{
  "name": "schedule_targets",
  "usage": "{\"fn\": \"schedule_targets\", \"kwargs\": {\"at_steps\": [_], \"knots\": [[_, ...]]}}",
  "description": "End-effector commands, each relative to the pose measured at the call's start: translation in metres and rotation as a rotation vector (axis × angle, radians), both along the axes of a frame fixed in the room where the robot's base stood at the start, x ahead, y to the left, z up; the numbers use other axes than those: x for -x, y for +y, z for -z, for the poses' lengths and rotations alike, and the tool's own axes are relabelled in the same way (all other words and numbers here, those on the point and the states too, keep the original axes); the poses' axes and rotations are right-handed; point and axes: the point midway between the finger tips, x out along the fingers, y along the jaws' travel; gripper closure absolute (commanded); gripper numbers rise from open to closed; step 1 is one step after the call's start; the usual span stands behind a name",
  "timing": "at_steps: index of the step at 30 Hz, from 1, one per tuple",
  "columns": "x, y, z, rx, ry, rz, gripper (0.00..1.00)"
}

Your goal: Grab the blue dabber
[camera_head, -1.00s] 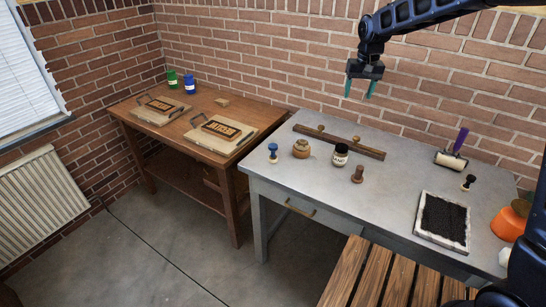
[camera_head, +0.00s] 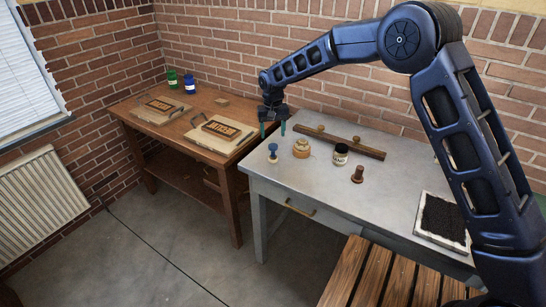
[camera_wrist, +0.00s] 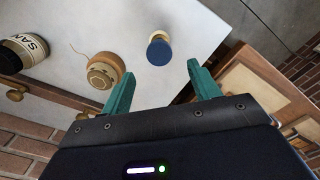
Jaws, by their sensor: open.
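The blue dabber (camera_head: 272,152) stands upright near the left front corner of the grey table (camera_head: 330,217). In the wrist view the blue dabber (camera_wrist: 159,50) is seen from above as a round blue top over a pale base, beyond and between the fingertips. My gripper (camera_head: 273,128) hangs above the table's left edge, above the dabber and apart from it. In the wrist view my gripper (camera_wrist: 157,80) has its two green fingers spread wide with nothing between them.
A black pad tray (camera_head: 424,232) is at right.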

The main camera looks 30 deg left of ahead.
Motion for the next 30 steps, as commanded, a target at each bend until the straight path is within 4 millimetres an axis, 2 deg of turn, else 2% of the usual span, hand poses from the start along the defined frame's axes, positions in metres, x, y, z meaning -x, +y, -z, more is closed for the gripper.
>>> {"fn": "schedule_targets", "kwargs": {"at_steps": [9, 17, 24, 30], "knots": [[0.0, -0.001, 0.043, 0.002, 0.001, -0.001, 0.39], [0.002, -0.002, 0.059, 0.002, 0.001, -0.001, 0.39], [0.004, -0.003, 0.091, 0.001, 0.001, -0.001, 0.39], [0.004, -0.003, 0.098, 0.001, 0.001, 0.0, 0.39]]}}
